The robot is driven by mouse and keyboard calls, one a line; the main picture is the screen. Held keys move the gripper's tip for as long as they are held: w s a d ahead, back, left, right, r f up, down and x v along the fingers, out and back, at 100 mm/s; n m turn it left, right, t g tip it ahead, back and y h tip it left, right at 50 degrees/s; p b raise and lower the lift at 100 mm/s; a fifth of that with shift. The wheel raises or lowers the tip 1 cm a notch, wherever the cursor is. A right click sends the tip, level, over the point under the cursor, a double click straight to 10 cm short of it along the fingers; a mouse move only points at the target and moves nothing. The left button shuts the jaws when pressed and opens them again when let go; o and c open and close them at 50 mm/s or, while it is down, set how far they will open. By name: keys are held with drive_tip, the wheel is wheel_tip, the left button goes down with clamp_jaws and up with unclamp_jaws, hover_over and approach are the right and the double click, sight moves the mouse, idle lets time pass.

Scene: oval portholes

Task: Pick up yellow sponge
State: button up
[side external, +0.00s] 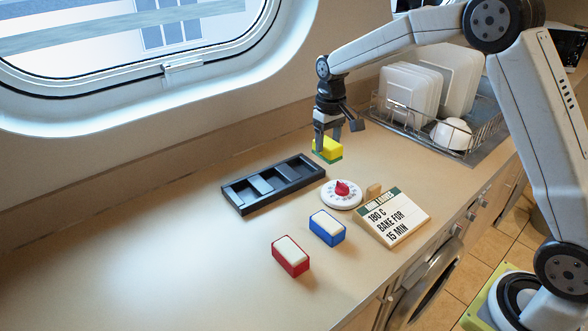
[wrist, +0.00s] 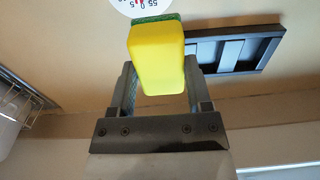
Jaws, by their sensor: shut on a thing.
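The yellow sponge (side external: 328,148) has a green layer on its underside in the side external view. My gripper (side external: 327,140) is above it, pointing down, with its fingers at the sponge. In the wrist view the sponge (wrist: 156,55) sits between the two fingers of my gripper (wrist: 160,85), and the gripper is shut on it. The sponge looks close to the counter (side external: 190,225); I cannot tell for sure whether it is clear of it.
A black compartment tray (side external: 243,208) lies left of the sponge. A white dial with a red knob (side external: 341,194), a recipe sign (side external: 394,217), a blue box (side external: 327,228) and a red box (side external: 290,257) stand nearer the front. A dish rack (side external: 478,138) stands at right. The counter's left is clear.

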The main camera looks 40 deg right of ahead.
sight(338, 148)
drive_tip(key=shift+s+a+r, duration=0.1)
drive_tip(key=shift+s+r, duration=0.3)
drive_tip(key=shift+s, duration=0.45)
drive_tip(key=shift+s+r, duration=0.35)
drive_tip(key=shift+s, duration=0.45)
